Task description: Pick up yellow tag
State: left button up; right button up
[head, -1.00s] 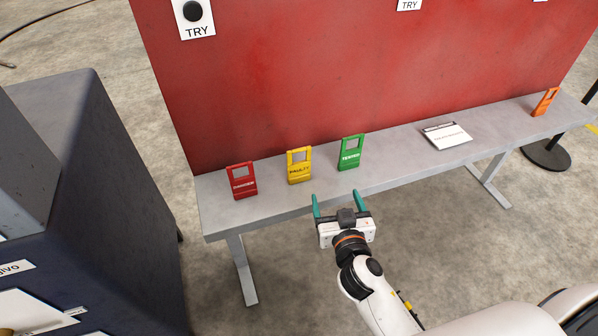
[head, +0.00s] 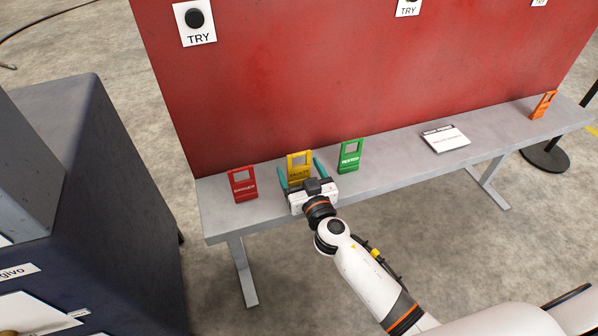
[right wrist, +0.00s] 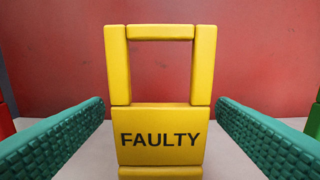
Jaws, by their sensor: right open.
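The yellow tag (head: 299,163) stands upright on the grey shelf, between the red tag and the green tag. In the right wrist view the yellow tag (right wrist: 161,120) reads FAULTY and has an open frame at its top. My right gripper (head: 299,172) is open, with one teal finger on each side of the yellow tag. In the right wrist view a gap shows between each finger and the tag. The gripper hides the tag's lower part in the head view. My left gripper is not in view.
The red tag (head: 243,184) stands to the left and the green tag (head: 349,156) to the right on the grey shelf (head: 400,158). A white card (head: 446,139) and an orange tag (head: 543,104) are farther right. A red panel (head: 340,75) rises behind.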

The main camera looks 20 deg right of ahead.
jog(key=shift+w, duration=1.45)
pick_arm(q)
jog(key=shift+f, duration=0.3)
pick_arm(e)
jog(key=c, duration=1.1)
jog(key=shift+c, duration=0.2)
jog(key=shift+s+r, duration=0.1)
jog(key=shift+r, duration=0.1)
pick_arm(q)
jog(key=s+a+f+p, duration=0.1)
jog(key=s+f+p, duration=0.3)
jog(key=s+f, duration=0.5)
pick_arm(e)
jog(key=r, duration=0.3)
jog(key=s+r, duration=0.1)
jog(key=r, duration=0.2)
jog(key=shift+s+r, duration=0.1)
jog(key=shift+r, duration=0.1)
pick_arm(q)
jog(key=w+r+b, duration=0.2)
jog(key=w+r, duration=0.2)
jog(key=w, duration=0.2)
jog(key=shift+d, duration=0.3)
pick_arm(e)
jog(key=s, duration=1.8)
jog(key=shift+s+d, duration=0.3)
jog(key=shift+s, duration=0.05)
